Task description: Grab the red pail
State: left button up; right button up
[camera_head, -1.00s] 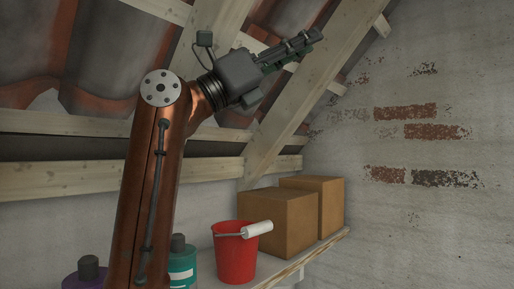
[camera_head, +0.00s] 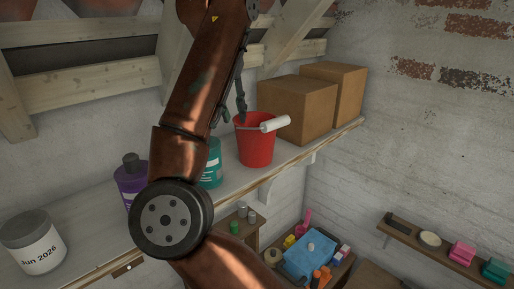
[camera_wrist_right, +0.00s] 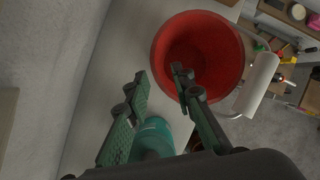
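The red pail (camera_head: 256,145) stands upright on the white shelf, its white-gripped handle (camera_head: 275,123) folded toward the right. My right gripper (camera_head: 240,108) is above the pail's near-left rim in the head view, partly hidden behind my arm. In the right wrist view the red pail (camera_wrist_right: 197,55) is seen from above and looks empty. There my right gripper (camera_wrist_right: 159,75) is open, one finger over the pail's opening and the other outside its left rim. I cannot tell whether the fingers touch it. My left gripper is not in view.
A teal container (camera_head: 211,165) stands left of the pail, partly behind my arm. A purple bottle (camera_head: 130,180) and a grey-lidded jar (camera_head: 36,243) are further left. Two cardboard boxes (camera_head: 297,110) stand right of the pail. The shelf's front edge (camera_head: 300,158) is open.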

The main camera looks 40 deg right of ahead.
jog(key=x, duration=0.4)
jog(key=shift+w+a+f, duration=0.15)
jog(key=shift+w+a, duration=0.05)
jog(key=shift+w+d+f, duration=0.15)
jog(key=shift+d+f, duration=0.15)
jog(key=shift+f, duration=0.2)
jog(key=shift+c, duration=0.5)
grip_shut()
